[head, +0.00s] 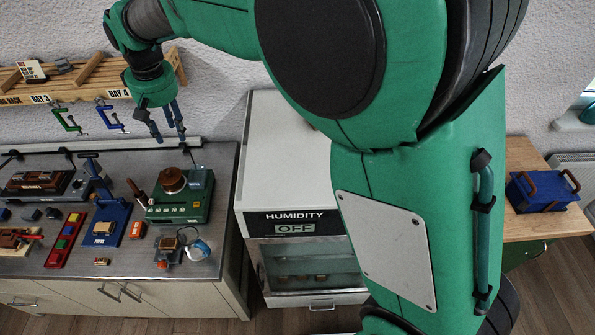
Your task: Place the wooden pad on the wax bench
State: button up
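My gripper (167,138) hangs fingers-down above the back of the grey workbench (45,281) at left, behind the green machine. I cannot tell for sure which piece is the wooden pad: a small tan block (104,228) sits on the blue press (108,218), and another tan-topped piece (166,243) sits on a small dark device near the front edge. No label reading wax shows, so I cannot tell which surface is the wax bench.
A green machine (180,207) with a round brown top stands below my gripper. A white humidity cabinet (290,165), its sign reading OFF, stands right of the workbench. Green and blue clamps (112,117) hang from a wooden shelf. A blue box (541,190) sits on a wooden table far right.

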jog(key=s+d+r+m+t, duration=0.15)
jog(key=d+r, duration=0.25)
jog(key=d, duration=0.6)
jog(key=s+d+r+m, duration=0.1)
jog(key=s+d+r, duration=0.2)
jog(key=d, duration=0.7)
jog(key=s+d+r+m+t, duration=0.15)
jog(key=d+r, duration=0.25)
jog(key=d, duration=0.7)
jog(key=s+d+f+m, duration=0.2)
jog(key=s+d, duration=0.8)
jog(key=s+d+f+m+t+h, duration=0.1)
jog(key=s+d+f+m, duration=0.1)
jog(key=s+d, duration=0.8)
jog(key=shift+s+d+f, duration=0.4)
jog(key=shift+s+f, duration=0.05)
notch_tip(320, 180, down, 7)
jog(key=b, duration=0.7)
